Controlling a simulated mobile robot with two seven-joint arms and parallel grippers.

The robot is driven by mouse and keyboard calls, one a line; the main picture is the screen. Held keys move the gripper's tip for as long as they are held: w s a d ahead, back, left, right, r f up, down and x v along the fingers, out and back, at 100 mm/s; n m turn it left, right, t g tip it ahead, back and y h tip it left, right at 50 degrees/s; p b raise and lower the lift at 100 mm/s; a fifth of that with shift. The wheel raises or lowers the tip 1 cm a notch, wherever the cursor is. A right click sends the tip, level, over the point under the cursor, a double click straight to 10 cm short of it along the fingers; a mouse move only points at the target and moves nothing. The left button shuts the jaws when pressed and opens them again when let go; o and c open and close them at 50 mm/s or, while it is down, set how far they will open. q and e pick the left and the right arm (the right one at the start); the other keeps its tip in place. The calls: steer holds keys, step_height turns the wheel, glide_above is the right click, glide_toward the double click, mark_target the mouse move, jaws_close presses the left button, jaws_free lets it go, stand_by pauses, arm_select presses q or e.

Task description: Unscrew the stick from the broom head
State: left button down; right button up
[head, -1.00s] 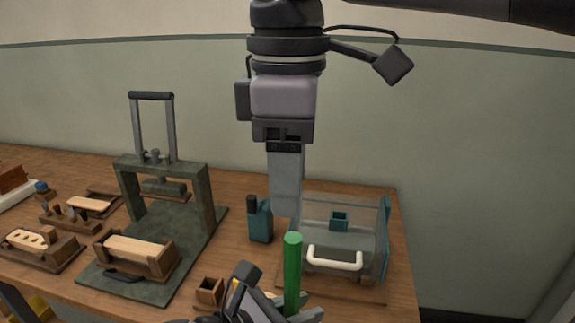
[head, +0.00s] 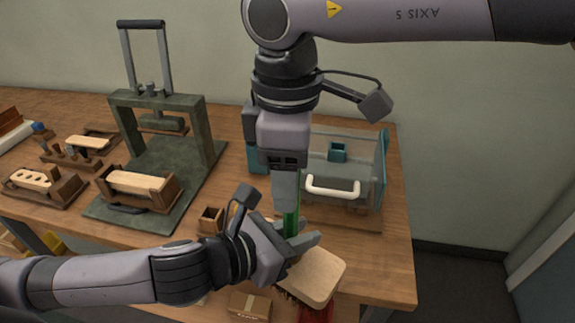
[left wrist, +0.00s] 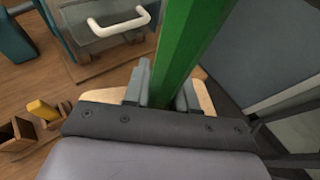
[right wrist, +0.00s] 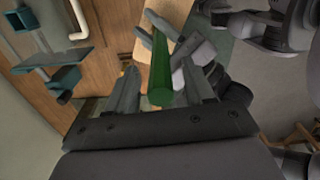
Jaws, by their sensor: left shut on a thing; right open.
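The green stick (head: 291,222) stands upright in the head view, and its lower part meets the pale wooden broom head (head: 318,276), which has dark bristles below. My left gripper (head: 300,245) is shut around the stick just above the broom head. In the left wrist view the stick (left wrist: 185,45) rises between the fingers, with the broom head partly hidden behind them. My right gripper (head: 287,195) points down from above at the stick's top. In the right wrist view the stick's end (right wrist: 160,95) lies between its two open fingers, apart from at least the left one.
A clear-sided box with a white handle (head: 334,187) stands behind the stick. A green press (head: 160,130) and wooden fixtures (head: 140,187) stand to the left. A small wooden box (head: 210,220) and a cardboard box (head: 249,303) are close to my left arm.

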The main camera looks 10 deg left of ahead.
jaws_close()
steer(key=n, duration=0.4)
steer(key=shift+r, duration=0.1)
stand_by(1.1)
steer(key=shift+c, duration=0.3)
jaws_free()
